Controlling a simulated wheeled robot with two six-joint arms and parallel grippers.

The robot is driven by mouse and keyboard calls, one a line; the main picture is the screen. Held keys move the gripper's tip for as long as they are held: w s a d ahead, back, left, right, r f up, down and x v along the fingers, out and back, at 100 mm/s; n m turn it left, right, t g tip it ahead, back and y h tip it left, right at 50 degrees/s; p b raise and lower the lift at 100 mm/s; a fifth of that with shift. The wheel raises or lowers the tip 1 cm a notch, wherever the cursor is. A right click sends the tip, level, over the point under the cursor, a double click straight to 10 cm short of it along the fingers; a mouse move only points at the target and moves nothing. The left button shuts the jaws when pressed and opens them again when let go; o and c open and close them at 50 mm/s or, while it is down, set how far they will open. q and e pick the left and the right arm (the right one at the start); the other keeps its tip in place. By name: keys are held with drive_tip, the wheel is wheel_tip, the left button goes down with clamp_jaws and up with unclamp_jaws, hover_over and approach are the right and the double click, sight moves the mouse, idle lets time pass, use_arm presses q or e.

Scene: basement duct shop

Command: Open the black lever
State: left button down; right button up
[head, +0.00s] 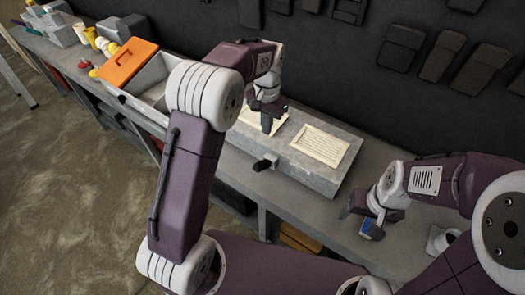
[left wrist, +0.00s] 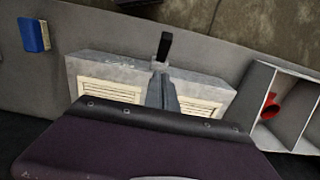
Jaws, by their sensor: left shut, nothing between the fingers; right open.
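The black lever (head: 265,163) sticks out from the front side of a grey metal duct box (head: 325,177) on the bench. It also shows in the left wrist view (left wrist: 164,46), just beyond the fingertips. My left gripper (head: 268,127) is shut and empty, over the top of the box between its two cream vent grilles, behind the lever. In the left wrist view its closed fingers (left wrist: 158,72) point toward the lever; I cannot tell whether they touch the box. My right gripper (head: 361,216) is open, low over the bench to the right of the box.
A blue item (head: 373,231) lies on the bench by my right gripper, also in the left wrist view (left wrist: 33,33). A grey bin with compartments (head: 152,84) and an orange lid (head: 127,62) stands left of the box. A dark wall with panels rises behind the bench.

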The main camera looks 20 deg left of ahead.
use_arm(q)
drive_tip(key=p, duration=0.3)
hover_over(260, 163)
drive_tip(key=w+d, duration=0.1)
drive_tip(key=w, duration=0.1)
wheel_tip(260, 163, down, 10)
drive_tip(key=shift+w+f, duration=0.1)
drive_tip(key=shift+w, duration=0.05)
drive_tip(key=s+f, duration=0.1)
drive_tip(key=a+f+p, duration=0.1)
drive_tip(key=shift+s+f, duration=0.65)
drive_tip(key=shift+d, duration=0.1)
use_arm(e)
drive_tip(key=r, duration=0.4)
drive_tip(key=shift+w+a, duration=0.1)
drive_tip(key=shift+a, duration=0.25)
use_arm(q)
drive_tip(key=shift+w, duration=0.1)
